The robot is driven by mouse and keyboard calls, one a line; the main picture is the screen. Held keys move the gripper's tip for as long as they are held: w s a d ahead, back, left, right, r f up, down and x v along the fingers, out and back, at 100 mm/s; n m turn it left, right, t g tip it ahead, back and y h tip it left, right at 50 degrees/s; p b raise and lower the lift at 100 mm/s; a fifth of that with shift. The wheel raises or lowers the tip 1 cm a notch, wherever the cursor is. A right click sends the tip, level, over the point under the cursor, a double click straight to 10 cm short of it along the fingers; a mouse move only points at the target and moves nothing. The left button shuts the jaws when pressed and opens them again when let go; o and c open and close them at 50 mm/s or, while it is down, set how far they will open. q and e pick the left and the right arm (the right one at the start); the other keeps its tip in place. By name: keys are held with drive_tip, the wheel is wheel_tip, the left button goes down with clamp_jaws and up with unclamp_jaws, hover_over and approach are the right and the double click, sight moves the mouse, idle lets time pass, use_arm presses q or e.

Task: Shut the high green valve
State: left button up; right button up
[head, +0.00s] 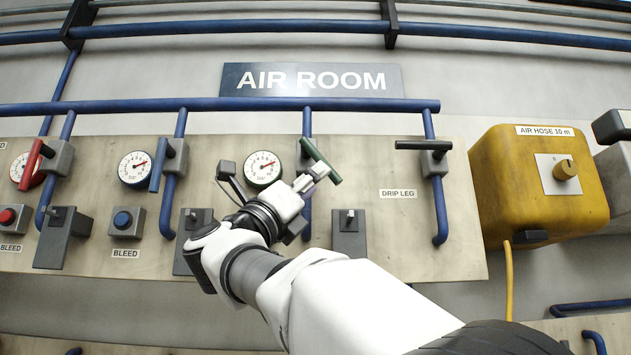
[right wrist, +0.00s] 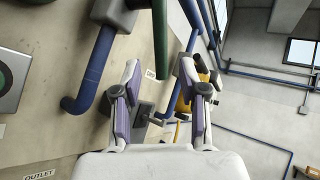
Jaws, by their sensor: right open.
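The green valve handle (head: 329,171) is a bar on a vertical blue pipe below the AIR ROOM sign. It slants down to the right across the pipe in the head view. My right gripper (head: 308,184) is at the handle's lower left side and covers part of the valve body. In the right wrist view the green handle (right wrist: 160,38) comes down from the top, its lower end between the fingertips in the picture. My right gripper (right wrist: 161,66) is open there, with a gap on both sides; I cannot tell its depth to the handle. My left gripper is not in view.
A black-handled valve (head: 423,146) sits right, above the DRIP LEG label. A red handle (head: 32,163) and a blue handle (head: 158,165) are at left. Gauges (head: 263,168) and grey brackets (head: 349,238) stand out from the panel. A yellow hose box (head: 500,195) is right.

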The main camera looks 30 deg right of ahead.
sight(329, 176)
drive_tip(key=r+p, duration=0.2)
drive_tip(key=r, duration=0.1)
drive_tip(key=shift+w+d+r, duration=0.1)
drive_tip(key=shift+w+r, duration=0.2)
drive_tip(key=shift+w, duration=0.05)
drive_tip(key=d+p, duration=0.1)
drive_tip(key=d, duration=0.4)
drive_tip(key=shift+w+d+r, duration=0.1)
drive_tip(key=shift+d, duration=0.15)
drive_tip(key=shift+w+a+r, duration=0.15)
drive_tip(key=shift+a, duration=1.05)
clamp_jaws()
drive_tip(key=shift+d, duration=0.25)
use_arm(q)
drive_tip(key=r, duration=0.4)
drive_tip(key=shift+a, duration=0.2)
use_arm(e)
drive_tip(key=shift+a, duration=0.1)
